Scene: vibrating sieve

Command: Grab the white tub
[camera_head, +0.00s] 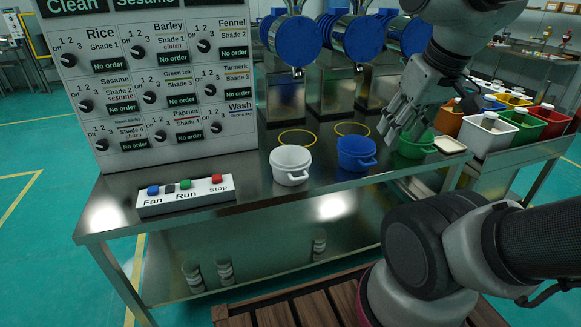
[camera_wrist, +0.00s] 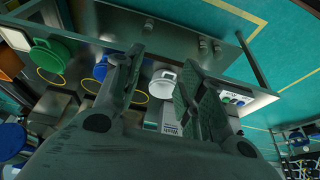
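The white tub (camera_head: 290,165) is a round pot with a small handle at its front. It stands upright on the steel table, left of the blue tub (camera_head: 356,154). In the wrist view the white tub (camera_wrist: 163,84) shows between my fingers, some way beyond them. My gripper (camera_head: 402,128) is up at the right, over or just behind the green tub (camera_head: 414,146), with the blue tub between it and the white one. The gripper (camera_wrist: 165,85) is open and empty, its fingers well apart.
A button box (camera_head: 186,194) sits at the table's left, before the control panel (camera_head: 150,85). Yellow rings (camera_head: 297,138) mark the table under the blue-drummed machines (camera_head: 297,40). A pale square item (camera_head: 449,145) and coloured bins (camera_head: 488,134) are at right. The table's front middle is clear.

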